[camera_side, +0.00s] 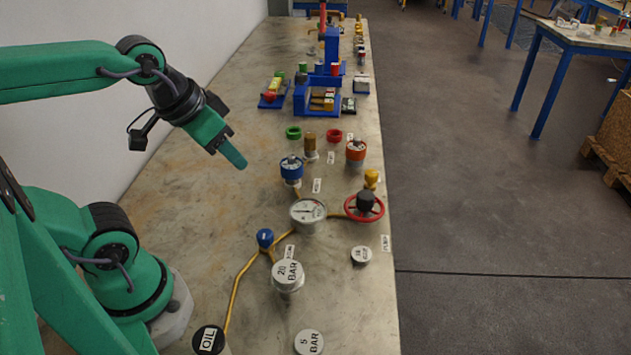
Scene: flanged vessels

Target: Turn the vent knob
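My gripper (235,157) hangs in the air over the left part of the bench, pointing down and to the right. It touches nothing, and from this side I cannot tell whether its fingers are open or shut. A small blue knob (265,237) stands on the yellow pipe, below and to the right of my gripper. A red handwheel with a dark hub (364,205) sits right of the round gauge (308,212). The small labels are too blurred to tell which one is the vent knob.
A 20 BAR vessel (287,273), a 5 BAR lid (309,342) and an OIL vessel (209,340) stand in front. Blue-capped (291,170) and orange-capped (356,151) vessels stand behind the gauge. A blue rack (322,92) is farther back. The left bench surface is bare.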

